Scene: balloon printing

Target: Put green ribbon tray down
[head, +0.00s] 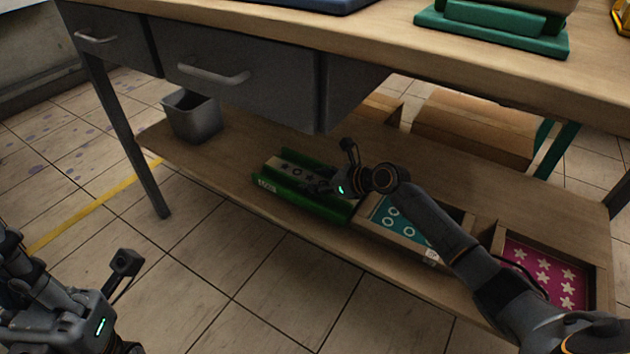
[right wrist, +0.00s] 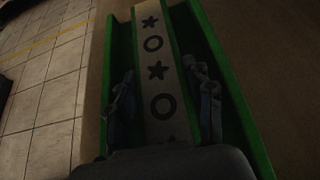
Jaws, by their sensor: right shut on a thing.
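The green ribbon tray (head: 284,186) is on or just above the lower shelf of the workbench, left of the other trays; I cannot tell whether it touches the shelf. A pale ribbon (head: 298,171) with dark stars and rings lies along its middle. My right gripper (head: 322,186) reaches in from the right and is shut on the tray's middle part. In the right wrist view, its fingers (right wrist: 160,105) sit on both sides of the ribbon strip (right wrist: 154,60), between the green walls (right wrist: 217,62). My left gripper (head: 95,335) is low at the left, away from the tray; its fingertips are not clear.
On the lower shelf (head: 235,158), a grey bin (head: 193,116) stands at the left. A teal ring tray (head: 398,220) and a magenta star tray (head: 545,270) stand to the right. Cardboard boxes (head: 470,128) are behind. The tabletop (head: 390,45) and drawers (head: 240,80) overhang the shelf.

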